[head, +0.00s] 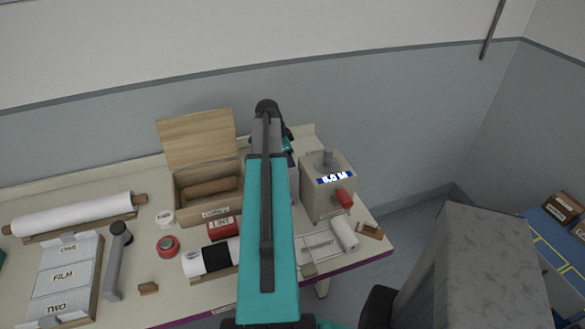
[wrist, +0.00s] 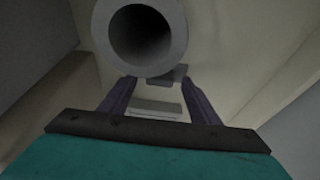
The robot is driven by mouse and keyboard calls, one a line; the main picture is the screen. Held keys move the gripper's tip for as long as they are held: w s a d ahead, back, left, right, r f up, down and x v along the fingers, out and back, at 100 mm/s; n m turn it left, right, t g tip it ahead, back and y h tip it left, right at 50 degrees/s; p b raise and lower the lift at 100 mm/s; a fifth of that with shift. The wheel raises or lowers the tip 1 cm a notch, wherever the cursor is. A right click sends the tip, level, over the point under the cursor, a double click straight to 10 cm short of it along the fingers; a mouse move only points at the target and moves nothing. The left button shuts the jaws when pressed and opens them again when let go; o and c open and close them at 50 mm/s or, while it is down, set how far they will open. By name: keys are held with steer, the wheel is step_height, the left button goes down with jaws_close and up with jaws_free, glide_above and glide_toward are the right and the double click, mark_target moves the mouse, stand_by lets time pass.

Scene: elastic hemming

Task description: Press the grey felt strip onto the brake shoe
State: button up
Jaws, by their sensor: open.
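In the wrist view my gripper (wrist: 157,84) is open, with its two dark purple fingers apart. A pale grey flat piece (wrist: 155,108) shows between and beyond the fingers; I cannot tell whether it is the felt strip or the brake shoe. A small darker grey piece (wrist: 172,76) lies near the fingertips, partly hidden by a large hollow grey cylinder (wrist: 143,62). No contact between the fingers and these pieces can be made out. In the head view my teal arm hides most of my gripper and the table behind it. I cannot pick out the strip or shoe there.
A beige machine (head: 318,198) with a red knob (head: 344,198) stands right of my arm. A white roll (head: 345,234) and a wooden block (head: 370,231) lie before it. An open wooden box (head: 205,211), several rolls and trays fill the left. Floor shows beyond the right edge.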

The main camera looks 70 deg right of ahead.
steer(key=shift+c, duration=0.4)
steer(key=c, duration=1.1)
steer(key=shift+o, duration=0.2)
steer(key=shift+r, duration=0.2)
step_height(320, 180, up, 10)
steer(key=b, duration=0.3)
steer(key=shift+f, duration=0.15)
